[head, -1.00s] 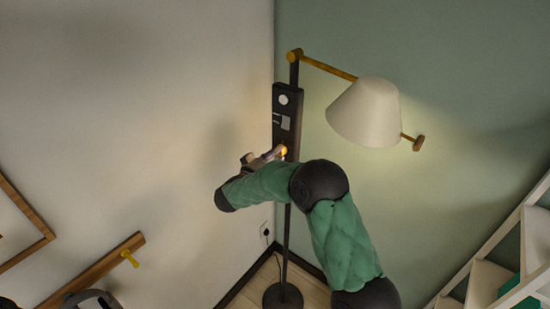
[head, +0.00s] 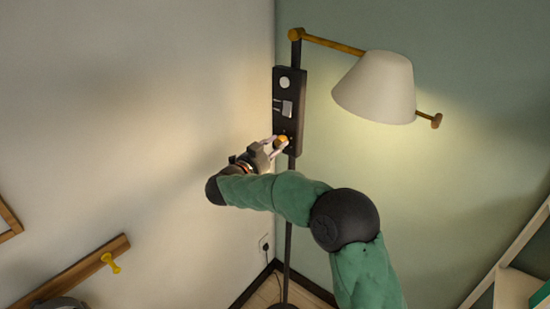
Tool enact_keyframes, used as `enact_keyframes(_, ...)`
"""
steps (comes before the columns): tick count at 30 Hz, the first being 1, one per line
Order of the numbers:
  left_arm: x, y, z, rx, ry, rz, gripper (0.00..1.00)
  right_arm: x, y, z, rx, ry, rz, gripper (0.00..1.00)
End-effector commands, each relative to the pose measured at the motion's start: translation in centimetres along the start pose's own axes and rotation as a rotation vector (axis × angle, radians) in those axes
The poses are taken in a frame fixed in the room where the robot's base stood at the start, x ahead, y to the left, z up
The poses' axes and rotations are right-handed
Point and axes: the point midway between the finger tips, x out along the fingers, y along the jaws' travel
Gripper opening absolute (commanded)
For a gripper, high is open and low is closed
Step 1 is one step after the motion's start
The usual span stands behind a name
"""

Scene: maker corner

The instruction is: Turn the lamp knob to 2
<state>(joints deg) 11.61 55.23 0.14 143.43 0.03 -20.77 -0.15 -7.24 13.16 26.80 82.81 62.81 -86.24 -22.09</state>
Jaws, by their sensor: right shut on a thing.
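The floor lamp has a dark pole with a black control panel (head: 290,97) on it and a lit cream shade (head: 378,88) on a wooden arm. The panel carries a round white part, a grey rectangular part and, at its lower end, an orange knob (head: 281,141). My right gripper (head: 277,147) is at the knob, its fingers shut on it from either side. Any dial marks around the knob are too small to read. My left gripper is not in view.
A wall socket (head: 264,244) with a plug is low beside the pole. A wooden rail (head: 75,272) with a yellow peg (head: 111,262) is at lower left. White shelving (head: 515,285) stands at lower right. The walls meet just behind the lamp.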

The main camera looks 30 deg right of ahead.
Motion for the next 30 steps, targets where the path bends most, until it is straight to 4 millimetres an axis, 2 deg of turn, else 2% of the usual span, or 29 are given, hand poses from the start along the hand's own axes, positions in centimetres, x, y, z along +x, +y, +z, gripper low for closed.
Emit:
enact_keyframes(1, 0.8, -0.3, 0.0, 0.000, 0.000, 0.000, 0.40, 0.1, -0.1, -0.2, 0.038, 0.009, -0.003, 0.02)
enact_keyframes(9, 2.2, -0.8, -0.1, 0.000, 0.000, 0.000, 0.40, 0.1, -0.2, -0.4, 0.141, 0.013, -0.002, 0.02)
enact_keyframes(26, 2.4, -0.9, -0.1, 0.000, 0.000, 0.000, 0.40, 0.1, -0.3, -0.6, 0.169, 0.016, -0.001, 0.02)
enact_keyframes(27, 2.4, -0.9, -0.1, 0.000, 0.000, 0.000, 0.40, 0.1, -0.3, -0.6, 0.169, 0.016, -0.001, 0.40)
enact_keyframes(29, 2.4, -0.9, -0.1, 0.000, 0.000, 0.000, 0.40, 0.1, -0.3, -0.6, 0.169, 0.016, -0.001, 0.57)
enact_keyframes(30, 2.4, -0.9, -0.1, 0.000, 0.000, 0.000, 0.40, 0.1, -0.3, -0.5, 0.168, 0.015, 0.000, 0.58)
